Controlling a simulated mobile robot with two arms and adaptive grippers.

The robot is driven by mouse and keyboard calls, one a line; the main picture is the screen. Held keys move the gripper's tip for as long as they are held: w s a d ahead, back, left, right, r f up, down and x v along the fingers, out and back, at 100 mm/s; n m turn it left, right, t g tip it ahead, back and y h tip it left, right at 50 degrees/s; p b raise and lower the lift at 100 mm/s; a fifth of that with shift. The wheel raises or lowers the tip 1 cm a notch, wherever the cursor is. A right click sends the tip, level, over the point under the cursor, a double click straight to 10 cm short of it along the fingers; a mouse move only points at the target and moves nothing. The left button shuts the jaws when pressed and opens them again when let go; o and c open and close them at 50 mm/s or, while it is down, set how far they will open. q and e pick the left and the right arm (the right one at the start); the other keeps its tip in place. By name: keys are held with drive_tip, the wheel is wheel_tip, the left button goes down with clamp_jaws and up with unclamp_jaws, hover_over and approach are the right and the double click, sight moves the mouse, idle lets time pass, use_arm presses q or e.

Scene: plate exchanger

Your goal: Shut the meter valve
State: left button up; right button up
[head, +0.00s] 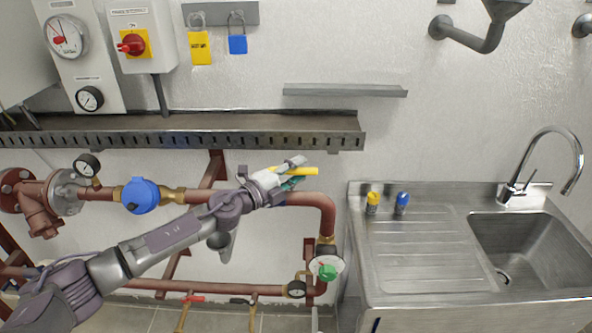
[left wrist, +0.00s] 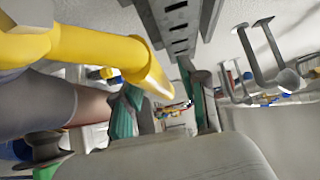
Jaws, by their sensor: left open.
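A blue round meter (head: 140,195) sits in the red-brown pipe (head: 305,200) between brass fittings. To its right, a yellow lever handle (head: 297,171) lies roughly along the pipe, a little above it. My left gripper (head: 291,176) is open at the lever and hides its left end and the valve body. In the left wrist view the yellow lever (left wrist: 95,50) comes in large from the upper left, its end close to the gap between my left gripper's green-padded fingers (left wrist: 162,105). I cannot tell whether they touch it. My right gripper is not in view.
A slotted metal tray (head: 200,138) runs along the wall above the pipe. A steel sink unit (head: 420,250) stands at the right. The bare wall right of the gripper is clear.

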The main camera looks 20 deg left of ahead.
use_arm(q)
clamp_jaws()
idle(0.3)
